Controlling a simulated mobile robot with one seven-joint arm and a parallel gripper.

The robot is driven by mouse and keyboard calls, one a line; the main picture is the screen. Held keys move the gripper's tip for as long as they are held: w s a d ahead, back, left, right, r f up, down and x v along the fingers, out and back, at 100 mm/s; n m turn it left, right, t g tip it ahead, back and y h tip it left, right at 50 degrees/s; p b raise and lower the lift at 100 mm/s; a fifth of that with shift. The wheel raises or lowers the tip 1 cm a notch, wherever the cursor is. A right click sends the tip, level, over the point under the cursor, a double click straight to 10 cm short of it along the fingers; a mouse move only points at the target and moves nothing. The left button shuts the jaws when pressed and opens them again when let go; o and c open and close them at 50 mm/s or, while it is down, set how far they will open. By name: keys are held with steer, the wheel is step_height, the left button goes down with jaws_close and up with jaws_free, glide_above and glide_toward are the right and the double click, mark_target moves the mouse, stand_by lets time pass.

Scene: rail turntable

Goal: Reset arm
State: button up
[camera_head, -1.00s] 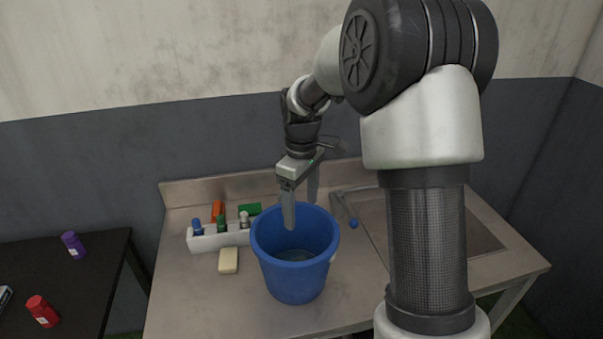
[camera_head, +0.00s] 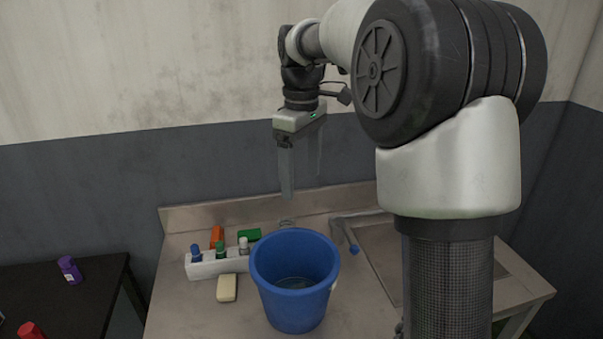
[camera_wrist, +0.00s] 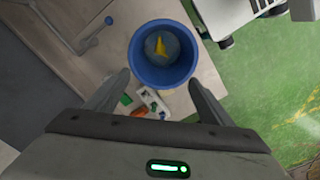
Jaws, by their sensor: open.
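My gripper (camera_head: 303,168) is open and empty, pointing down in the air above and behind the blue bucket. It shows no contact with anything. In the wrist view the two fingers of my gripper (camera_wrist: 160,85) stand wide apart. The blue bucket (camera_head: 293,305) stands upright on the metal sink counter, and it also shows in the wrist view (camera_wrist: 165,79). Something yellow (camera_wrist: 160,46) lies inside the bucket in the wrist view; I cannot tell what it is.
A white caddy (camera_head: 217,266) with several small bottles stands left of the bucket, with a pale soap bar (camera_head: 227,288) in front. A faucet (camera_head: 352,240) and sink basin (camera_head: 385,262) lie to the right. A black table (camera_head: 95,310) at left holds a purple bottle (camera_head: 69,270) and a red one (camera_head: 30,331).

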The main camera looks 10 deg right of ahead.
steer(key=s+f+m+t, duration=0.1)
steer(key=s+m+t, duration=0.4)
steer(key=s, duration=2)
steer(key=m, duration=0.4)
steer(key=shift+f+t, duration=0.25)
steer(key=shift+t, duration=0.05)
steer(key=shift+s+d, duration=0.1)
